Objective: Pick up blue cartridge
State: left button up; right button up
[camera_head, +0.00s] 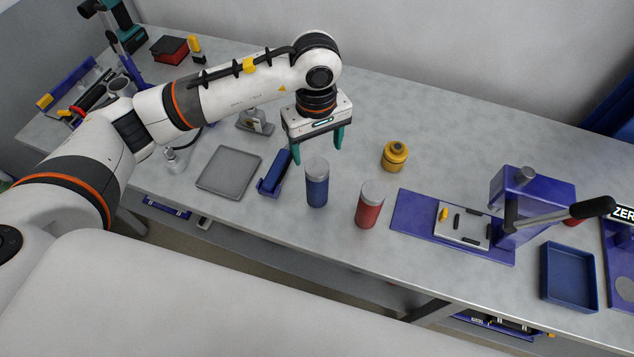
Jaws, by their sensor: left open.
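A blue cartridge (317,185) with a grey cap stands upright on the grey workbench (285,240), near its front edge. A red cartridge (370,207) with a grey cap stands upright just to its right. My left gripper (317,152) points down with its two green fingers apart. It is above and slightly behind the blue cartridge, and nothing shows between the fingers. My right gripper is not in view.
A grey tray (229,172) and a blue holder (274,173) lie left of the cartridges. A yellow container (394,155) stands behind right. A purple press (522,205) with a lever and a blue bin (568,278) are at right.

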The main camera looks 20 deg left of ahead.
aim_at(316, 167)
pick_arm(q)
jog(key=shift+a+f, duration=0.15)
jog(key=shift+f, duration=0.25)
notch_tip(316, 167, down, 6)
jog(key=p, duration=0.2)
jog(key=shift+r+p, duration=0.15)
jog(key=shift+p, duration=0.15)
jog(key=shift+f, duration=0.25)
notch_tip(316, 167, down, 4)
jog(key=p, duration=0.2)
jog(key=shift+r+p, duration=0.15)
jog(key=shift+p, duration=0.15)
jog(key=shift+w+f, duration=0.1)
jog(key=shift+f, duration=0.45)
jog(key=c, duration=1.4)
